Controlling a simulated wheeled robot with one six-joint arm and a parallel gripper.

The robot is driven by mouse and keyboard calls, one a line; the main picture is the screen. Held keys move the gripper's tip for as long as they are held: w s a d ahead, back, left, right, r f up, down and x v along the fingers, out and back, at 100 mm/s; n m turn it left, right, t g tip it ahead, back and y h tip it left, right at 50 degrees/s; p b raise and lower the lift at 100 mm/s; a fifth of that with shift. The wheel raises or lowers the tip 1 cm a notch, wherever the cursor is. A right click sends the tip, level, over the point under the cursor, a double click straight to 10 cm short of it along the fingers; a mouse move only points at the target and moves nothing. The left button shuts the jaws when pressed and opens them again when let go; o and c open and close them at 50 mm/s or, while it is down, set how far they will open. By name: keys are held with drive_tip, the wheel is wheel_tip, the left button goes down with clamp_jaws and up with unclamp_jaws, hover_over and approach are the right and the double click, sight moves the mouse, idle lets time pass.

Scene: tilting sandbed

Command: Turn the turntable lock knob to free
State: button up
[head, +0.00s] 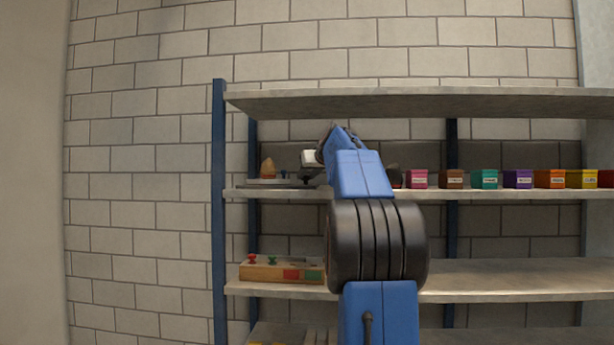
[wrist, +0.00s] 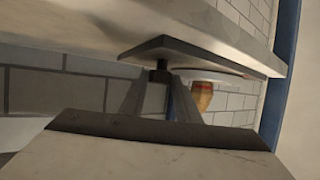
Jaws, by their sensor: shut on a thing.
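In the wrist view, which looks upside down, a small dark knob (wrist: 160,75) stands on a flat grey plate (wrist: 165,48) resting on the shelf. My gripper (wrist: 163,84) is shut on this knob, with one pale finger on each side. The fingers hide part of the knob, and I cannot read any mark of its position. In the head view my gripper (head: 312,160) is at the middle shelf, partly hidden by my own blue arm. The knob cannot be made out there.
Near the gripper, an orange-brown piece (wrist: 203,95) stands on a pale disc; it also shows in the head view (head: 268,168). Several coloured boxes (head: 484,179) line the middle shelf to the right. A wooden block with coloured knobs (head: 282,271) lies below. A blue post (head: 219,210) bounds the left.

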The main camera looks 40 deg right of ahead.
drive_tip(key=shift+d+n+y, duration=0.15)
drive_tip(key=shift+n+y, duration=0.35)
drive_tip(key=shift+y, duration=0.1)
drive_tip(key=o, duration=1)
drive_tip(key=shift+s, duration=0.1)
drive_tip(key=shift+o, duration=0.2)
drive_tip(key=v, duration=1.7)
drive_tip(key=shift+s+f, duration=0.2)
drive_tip(key=shift+s, duration=0.1)
